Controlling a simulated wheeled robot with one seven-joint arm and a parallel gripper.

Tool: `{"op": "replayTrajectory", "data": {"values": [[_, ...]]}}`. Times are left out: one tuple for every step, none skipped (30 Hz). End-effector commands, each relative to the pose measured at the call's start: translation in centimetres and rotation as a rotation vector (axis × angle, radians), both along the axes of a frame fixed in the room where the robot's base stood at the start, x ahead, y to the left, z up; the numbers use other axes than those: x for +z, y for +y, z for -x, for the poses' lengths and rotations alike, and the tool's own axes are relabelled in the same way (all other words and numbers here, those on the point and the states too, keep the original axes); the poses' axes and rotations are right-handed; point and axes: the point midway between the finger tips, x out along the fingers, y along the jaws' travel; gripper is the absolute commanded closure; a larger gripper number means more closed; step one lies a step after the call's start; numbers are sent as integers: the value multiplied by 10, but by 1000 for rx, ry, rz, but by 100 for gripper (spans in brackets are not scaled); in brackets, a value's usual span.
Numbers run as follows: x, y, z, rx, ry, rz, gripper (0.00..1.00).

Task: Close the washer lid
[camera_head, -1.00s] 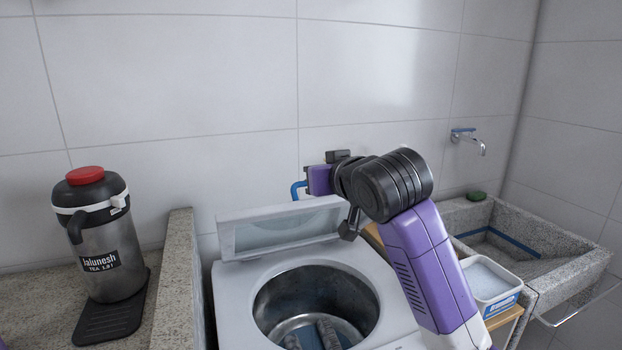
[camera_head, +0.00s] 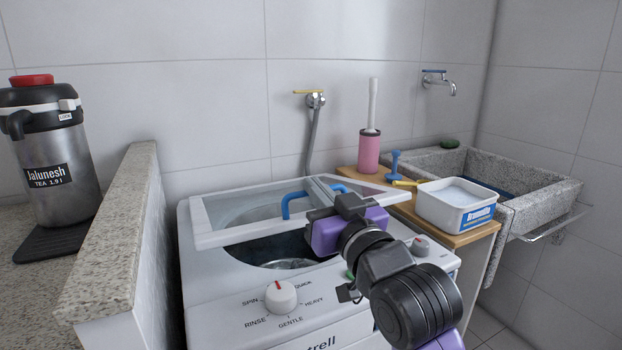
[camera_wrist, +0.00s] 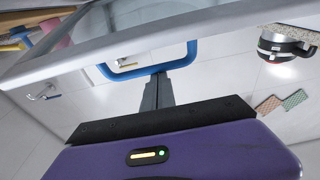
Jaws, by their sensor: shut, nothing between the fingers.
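The washer lid (camera_head: 235,238) is a white frame with a clear panel, in the head view's middle. It is tilted low over the washer's (camera_head: 225,289) tub, and a dark gap with the drum shows below its front edge. Its blue handle (camera_head: 286,209) stands on the lid; the handle also shows in the wrist view (camera_wrist: 190,52).
A wooden shelf (camera_head: 430,232) with a white tub (camera_head: 455,212) and pink brush holder (camera_head: 369,152) is at the right, before a stone sink (camera_head: 550,198). A wall tap (camera_head: 314,100) rises behind the washer.

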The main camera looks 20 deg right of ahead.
Motion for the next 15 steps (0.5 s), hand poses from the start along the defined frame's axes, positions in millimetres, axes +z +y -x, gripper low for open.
{"op": "replayTrajectory", "data": {"values": [[-15, 1, 2, 1, 3, -2, 100], [-19, 1, 3, 1, 2, -2, 100], [-24, 1, 4, 2, 2, -3, 100], [-28, 1, 5, 2, 2, -3, 100], [-31, 1, 5, 2, 2, -2, 100], [-35, 1, 6, 1, 3, -2, 100], [-38, 0, 6, 1, 2, -1, 100], [-40, 0, 7, 1, 2, -1, 100], [-42, 0, 7, 1, 1, -1, 100], [-44, 0, 7, 1, 1, -1, 100], [-46, 0, 8, 0, 1, -1, 100], [-47, 0, 8, 0, 1, -1, 100], [-48, 0, 8, 0, 1, -1, 100], [-49, 0, 8, 0, 1, -1, 100], [-50, 0, 8, 0, 1, -1, 100]]}}
